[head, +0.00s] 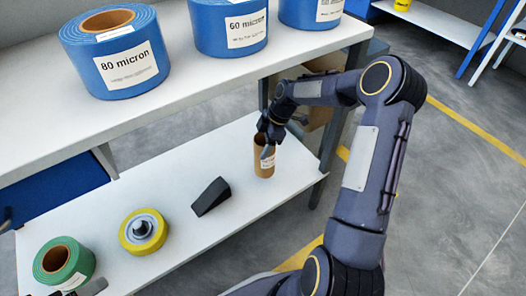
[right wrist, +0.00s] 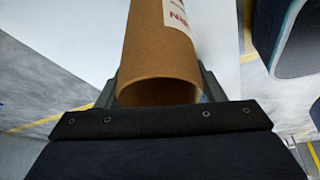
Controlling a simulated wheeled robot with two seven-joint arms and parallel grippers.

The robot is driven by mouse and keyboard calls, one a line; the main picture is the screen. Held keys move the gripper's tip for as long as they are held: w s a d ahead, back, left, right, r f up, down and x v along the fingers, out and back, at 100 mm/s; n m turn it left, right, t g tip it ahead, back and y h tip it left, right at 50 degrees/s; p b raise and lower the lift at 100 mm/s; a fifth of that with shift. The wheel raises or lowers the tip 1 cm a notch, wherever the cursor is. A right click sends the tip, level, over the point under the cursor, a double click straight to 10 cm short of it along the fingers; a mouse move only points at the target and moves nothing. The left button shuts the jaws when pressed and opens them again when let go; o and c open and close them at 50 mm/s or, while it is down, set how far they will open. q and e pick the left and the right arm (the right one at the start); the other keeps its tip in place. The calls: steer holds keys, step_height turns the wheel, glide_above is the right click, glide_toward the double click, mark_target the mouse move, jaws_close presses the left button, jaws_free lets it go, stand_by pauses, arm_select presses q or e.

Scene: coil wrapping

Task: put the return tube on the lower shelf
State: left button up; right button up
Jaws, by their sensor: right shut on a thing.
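The return tube (head: 264,160) is a brown cardboard cylinder with a white label. It is upright at the right end of the white lower shelf (head: 165,240), and its base appears to touch the shelf. My right gripper (head: 269,146) is shut on the tube near its top. In the right wrist view the tube (right wrist: 160,55) lies between the two fingers (right wrist: 160,88), its open end toward the camera. At the head view's lower left edge, a dark piece that may be my left gripper shows only in part; its jaws cannot be made out.
On the lower shelf stand a black wedge (head: 211,196), a yellow wheel-like roll (head: 143,231) and a green roll (head: 64,263). The upper shelf (head: 180,75) overhangs behind, with blue rolls labelled 80 micron (head: 113,52) and 60 micron (head: 229,26). A cardboard box (head: 318,105) is behind my right arm.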

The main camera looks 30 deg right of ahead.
steer(key=shift+w+d+f+b, duration=0.1)
steer(key=shift+f+b, duration=0.15)
steer(key=shift+f, duration=0.65)
steer(key=shift+w+d+f+b, duration=0.1)
steer(key=shift+f+b, duration=0.15)
steer(key=shift+f, duration=0.6)
steer(key=shift+a, duration=0.1)
steer(key=shift+f, duration=0.15)
steer(key=o, duration=1.3)
steer(key=shift+c, duration=0.2)
steer(key=p+v, duration=0.3)
steer(key=v, duration=0.4)
steer(key=shift+s+r, duration=0.1)
steer(key=shift+r, duration=0.3)
